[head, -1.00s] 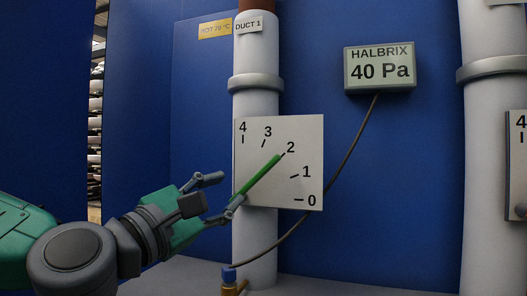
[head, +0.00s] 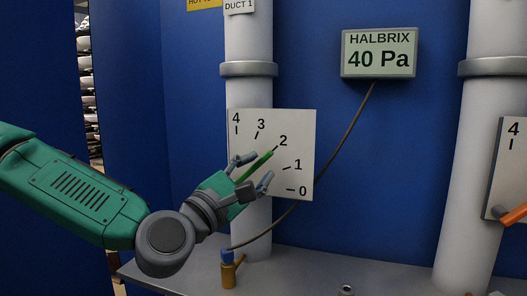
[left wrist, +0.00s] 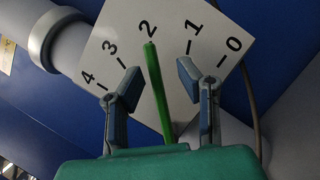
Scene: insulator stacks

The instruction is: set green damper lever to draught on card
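The green damper lever (head: 256,164) stands in front of a white scale plate (head: 301,130) marked 0 to 4 on duct 1. Its tip points at the 2 mark. In the left wrist view the lever (left wrist: 158,95) also points at 2. My left gripper (head: 254,170) is open, with one finger on each side of the lever. In the left wrist view both fingers (left wrist: 158,78) stand apart from the lever. The lever's lower end is hidden by my gripper. No card is seen. My right gripper is not in view.
A gauge box reading HALBRIX 40 Pa (head: 379,53) hangs on the blue wall, its cable running down to a brass fitting with a blue top (head: 228,268) on the grey ledge (head: 310,270). A second plate (head: 508,160) with an orange lever (head: 514,215) is at right.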

